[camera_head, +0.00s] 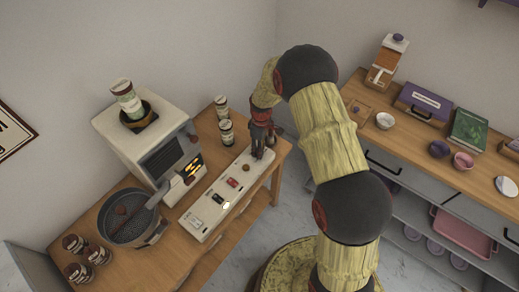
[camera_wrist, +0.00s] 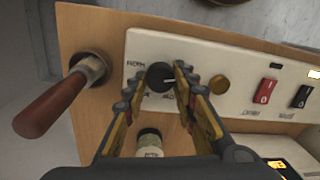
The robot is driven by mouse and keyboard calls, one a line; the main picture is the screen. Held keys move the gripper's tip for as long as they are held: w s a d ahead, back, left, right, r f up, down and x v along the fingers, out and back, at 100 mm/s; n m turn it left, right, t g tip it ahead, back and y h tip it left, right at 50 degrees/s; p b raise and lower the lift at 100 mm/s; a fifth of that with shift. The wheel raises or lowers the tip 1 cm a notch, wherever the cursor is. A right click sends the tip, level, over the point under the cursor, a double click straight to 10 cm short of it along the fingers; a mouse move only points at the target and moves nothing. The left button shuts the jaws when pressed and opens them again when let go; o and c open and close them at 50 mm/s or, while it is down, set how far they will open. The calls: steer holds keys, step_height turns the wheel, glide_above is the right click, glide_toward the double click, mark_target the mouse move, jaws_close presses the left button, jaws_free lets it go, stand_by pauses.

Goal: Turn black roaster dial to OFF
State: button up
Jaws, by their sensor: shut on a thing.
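The black dial (camera_wrist: 160,77) sits at one end of the white control panel (camera_wrist: 235,55), between the fingertips of my gripper (camera_wrist: 159,75) in the wrist view. A pale mark on the dial points roughly right in that view. Small labels stand around the dial, too blurred to read surely. My gripper is shut on the dial, one finger on each side. In the head view my gripper (camera_head: 264,147) is down at the far end of the panel (camera_head: 225,194) and hides the dial.
Beside the dial are a brass button (camera_wrist: 218,85), a red switch (camera_wrist: 265,91) and a black switch (camera_wrist: 301,96). A wooden-handled lever (camera_wrist: 52,105) stands at the left. A jar (camera_wrist: 149,143) is close below my fingers. The roaster (camera_head: 150,140) stands behind the panel.

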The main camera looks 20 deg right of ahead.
steer(key=o, duration=1.2)
steer(key=shift+c, duration=0.2)
steer(key=shift+r, duration=0.1)
step_height(320, 180, up, 12)
steer(key=shift+w+d, duration=0.25)
steer(key=shift+w, duration=0.1)
